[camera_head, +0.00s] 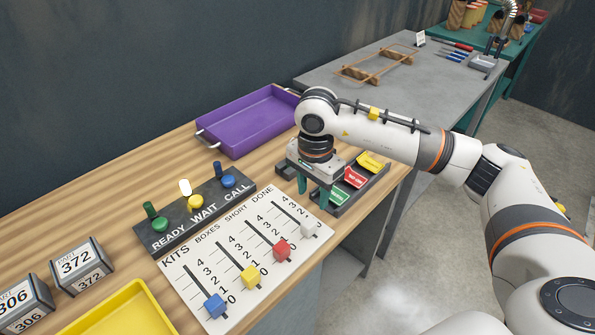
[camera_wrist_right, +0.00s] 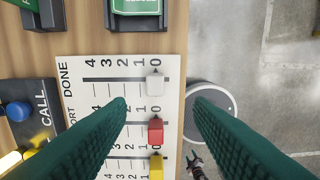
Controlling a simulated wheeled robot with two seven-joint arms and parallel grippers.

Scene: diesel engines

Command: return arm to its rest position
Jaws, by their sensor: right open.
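My right arm reaches in from the right in the head view. Its gripper (camera_head: 313,192) points down over the worktop, between the slider board (camera_head: 185,262) and a dark tray of coloured cards (camera_head: 347,207). The two teal fingers are apart with nothing held between them. In the wrist view the open fingers (camera_wrist_right: 158,103) hang above the board's front edge. The white slider (camera_wrist_right: 155,83), red slider (camera_wrist_right: 155,131) and yellow slider (camera_wrist_right: 156,168) stand by their 0 marks. The blue slider (camera_head: 214,305) is also near 0. My left gripper is not in view.
A black panel (camera_head: 178,237) with READY, WAIT and CALL buttons lies behind the board. A purple tray (camera_head: 250,122) is further back. A yellow tray (camera_head: 118,314) and part boxes (camera_head: 77,266) stand at left. A grey table (camera_head: 330,73) adjoins; open floor lies right.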

